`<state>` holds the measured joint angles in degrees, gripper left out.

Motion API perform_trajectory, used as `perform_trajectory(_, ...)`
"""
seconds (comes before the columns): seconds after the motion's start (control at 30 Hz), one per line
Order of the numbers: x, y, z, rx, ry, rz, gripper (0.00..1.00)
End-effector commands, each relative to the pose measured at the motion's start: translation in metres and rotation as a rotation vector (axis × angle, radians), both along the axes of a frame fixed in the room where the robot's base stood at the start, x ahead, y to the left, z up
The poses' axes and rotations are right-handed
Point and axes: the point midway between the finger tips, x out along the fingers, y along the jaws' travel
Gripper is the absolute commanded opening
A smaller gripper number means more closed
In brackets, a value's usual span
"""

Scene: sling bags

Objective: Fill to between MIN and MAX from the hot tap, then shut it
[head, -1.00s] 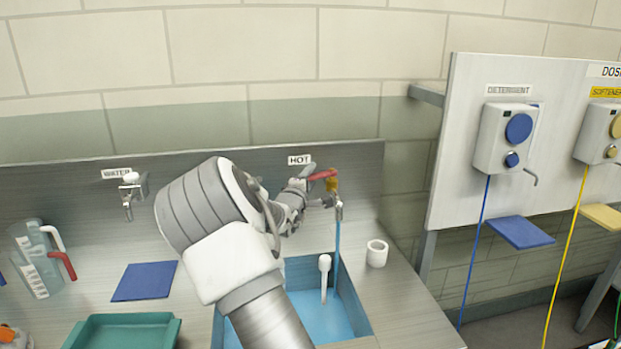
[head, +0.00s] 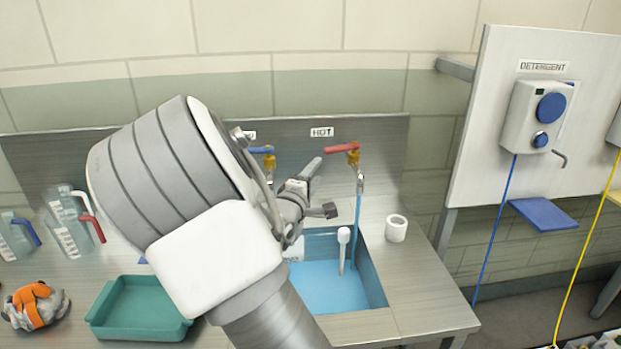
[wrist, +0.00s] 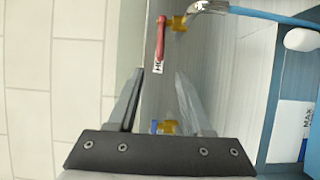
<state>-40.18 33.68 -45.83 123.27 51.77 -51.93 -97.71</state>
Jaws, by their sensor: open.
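The hot tap (head: 352,158), below a HOT label, has a red lever (head: 340,149) pointing left. A blue stream (head: 357,220) runs from its spout into the blue basin (head: 376,283). In the wrist view the red lever (wrist: 161,38) lies beyond the fingertips, with the stream (wrist: 275,17) at upper right. A white panel marked MAX (wrist: 292,118) shows at the basin's side; the water level against it cannot be read. My gripper (head: 318,190) is open and empty, left of and below the lever, apart from it. It also shows in the wrist view (wrist: 160,74).
A second tap with a blue lever (head: 261,150) stands left of the hot tap. A white upright piece (head: 343,236) stands in the basin. A white ring (head: 396,228) sits right of it. A green tray (head: 140,306) and jugs (head: 70,222) are at left.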

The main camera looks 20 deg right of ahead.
Motion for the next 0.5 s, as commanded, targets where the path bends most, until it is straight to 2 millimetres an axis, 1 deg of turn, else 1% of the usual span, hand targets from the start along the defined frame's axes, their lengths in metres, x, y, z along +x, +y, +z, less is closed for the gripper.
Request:
perform_trajectory(0.03,-0.005,0.006,0.001,0.001,-0.001,0.003,0.5)
perform_trajectory(0.1,-0.012,0.012,0.001,0.001,0.0,0.002,0.5)
perform_trajectory(0.2,-0.017,0.017,0.001,0.0,-0.001,0.001,0.5)
perform_trajectory(0.5,-0.021,0.019,0.0,0.0,-0.001,0.0,0.5)
